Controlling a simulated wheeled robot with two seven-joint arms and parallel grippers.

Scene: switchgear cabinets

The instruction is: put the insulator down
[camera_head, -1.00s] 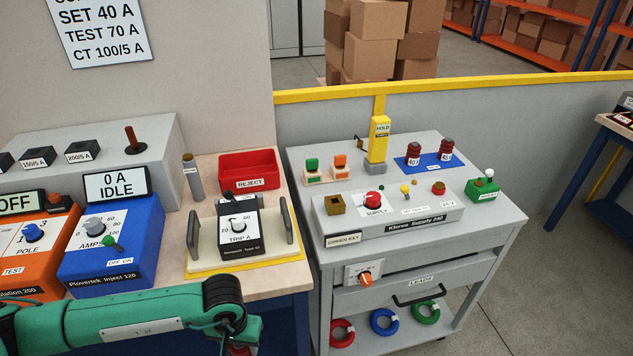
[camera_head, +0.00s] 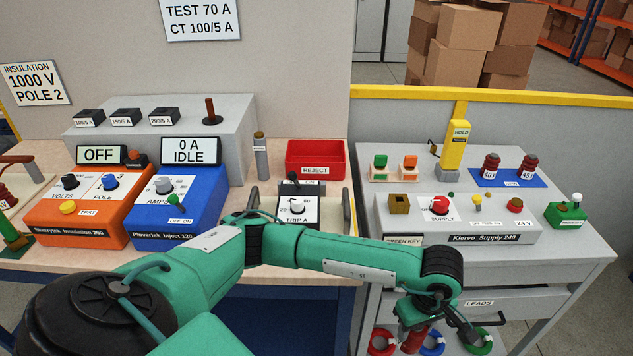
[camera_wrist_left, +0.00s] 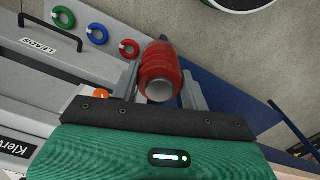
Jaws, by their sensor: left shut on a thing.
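My left gripper (camera_head: 432,318) is in front of the grey trolley, at the height of its lower part in the head view. It is shut on a red ribbed insulator (camera_head: 413,339). In the left wrist view the insulator (camera_wrist_left: 160,70) sits between the two grey fingers (camera_wrist_left: 160,92), its pale round end facing the camera. Two dark red insulators, one on the left (camera_head: 490,166) and one on the right (camera_head: 529,166), stand upright on a blue mat (camera_head: 508,181) on the trolley top. My right gripper is not in view.
The trolley top (camera_head: 375,234) carries a grey supply box (camera_head: 460,232), a yellow hold post (camera_head: 455,145) and a green box (camera_head: 567,215). A red reject bin (camera_head: 315,160) and a trip relay (camera_head: 297,211) are on the bench. Lead rings (camera_head: 383,342) hang low on the trolley.

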